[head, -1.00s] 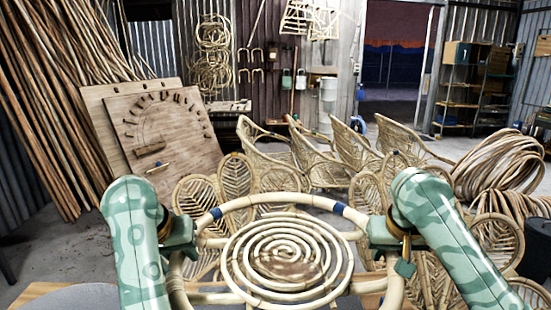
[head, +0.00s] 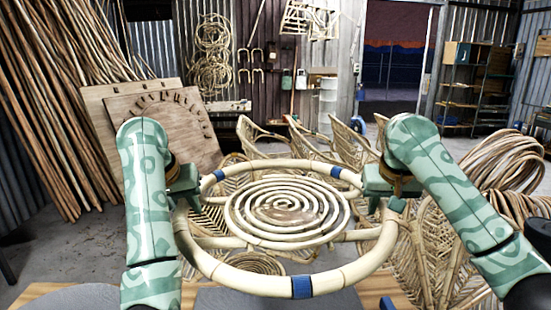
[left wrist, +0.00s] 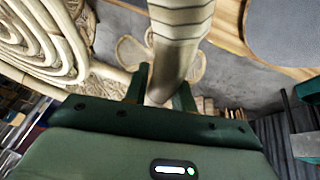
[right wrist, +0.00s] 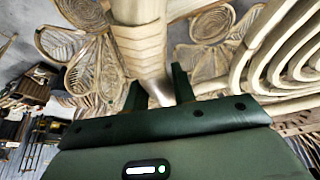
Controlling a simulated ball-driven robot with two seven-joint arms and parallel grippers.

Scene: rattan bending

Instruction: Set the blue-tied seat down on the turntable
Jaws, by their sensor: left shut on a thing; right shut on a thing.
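The blue-tied seat, a pale rattan ring (head: 235,280) around a flat coil (head: 290,212) with several blue ties, hangs in the air between my grippers. Its near side tips toward the bottom of the head view. My left gripper (head: 190,185) is shut on the ring's left side, seen also in the left wrist view (left wrist: 160,88). My right gripper (head: 372,185) is shut on its right side, seen also in the right wrist view (right wrist: 158,88). A grey surface (head: 235,300) shows below the seat's near rim. It may be the turntable, mostly hidden by the seat.
A wooden bench edge (head: 35,291) with a grey disc (head: 80,299) lies at the lower left. Rattan chairs (head: 262,140) stand behind the seat. A pegged board (head: 165,125) leans at the left. Rattan coils (head: 500,165) lie at the right.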

